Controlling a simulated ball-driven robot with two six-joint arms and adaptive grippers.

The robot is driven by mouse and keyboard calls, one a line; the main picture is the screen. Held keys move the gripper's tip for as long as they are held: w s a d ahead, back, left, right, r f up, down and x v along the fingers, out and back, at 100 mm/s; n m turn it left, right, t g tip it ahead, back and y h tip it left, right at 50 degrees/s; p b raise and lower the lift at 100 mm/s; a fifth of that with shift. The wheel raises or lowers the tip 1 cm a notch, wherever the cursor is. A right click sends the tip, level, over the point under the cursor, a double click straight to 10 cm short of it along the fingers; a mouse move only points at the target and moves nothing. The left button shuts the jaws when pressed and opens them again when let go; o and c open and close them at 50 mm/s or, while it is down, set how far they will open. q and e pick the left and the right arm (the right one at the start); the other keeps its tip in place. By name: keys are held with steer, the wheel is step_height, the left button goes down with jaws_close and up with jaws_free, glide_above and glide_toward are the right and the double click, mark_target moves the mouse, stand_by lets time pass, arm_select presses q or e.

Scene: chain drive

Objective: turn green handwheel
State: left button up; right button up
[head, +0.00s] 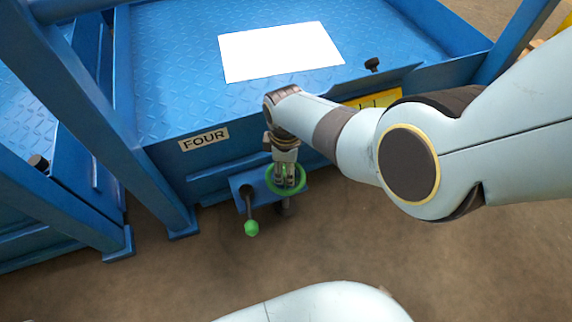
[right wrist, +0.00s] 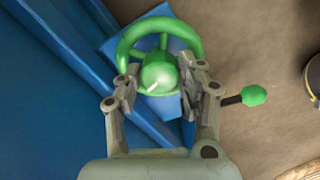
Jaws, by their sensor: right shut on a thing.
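The green handwheel (head: 270,188) is mounted on a blue bracket (head: 240,184) low on the front of the blue platform. It also shows in the right wrist view (right wrist: 125,42), with a green hub (right wrist: 158,71) at its centre. My right gripper (head: 287,184) comes down over the wheel, and its fingers (right wrist: 163,88) lie on either side of the hub. It is shut on the handwheel's hub; the exact contact is partly hidden by the fingers. My left gripper is not in view.
A lever with a green knob (head: 251,228) sticks out below the bracket, close to the wheel; the knob shows in the right wrist view (right wrist: 254,95). The blue platform (head: 180,80) carries a white sheet (head: 280,52) and a FOUR label (head: 204,139). Brown floor (head: 150,280) lies clear in front.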

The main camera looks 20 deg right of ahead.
steer(key=m, duration=0.5)
steer(key=shift+m+p, duration=0.3)
steer(key=shift+m, duration=0.8)
steer(key=m, duration=0.2)
steer(key=shift+m, duration=0.3)
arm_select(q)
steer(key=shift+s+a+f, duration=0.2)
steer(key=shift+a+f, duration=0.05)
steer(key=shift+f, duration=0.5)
arm_select(e)
steer(key=shift+m, duration=0.4)
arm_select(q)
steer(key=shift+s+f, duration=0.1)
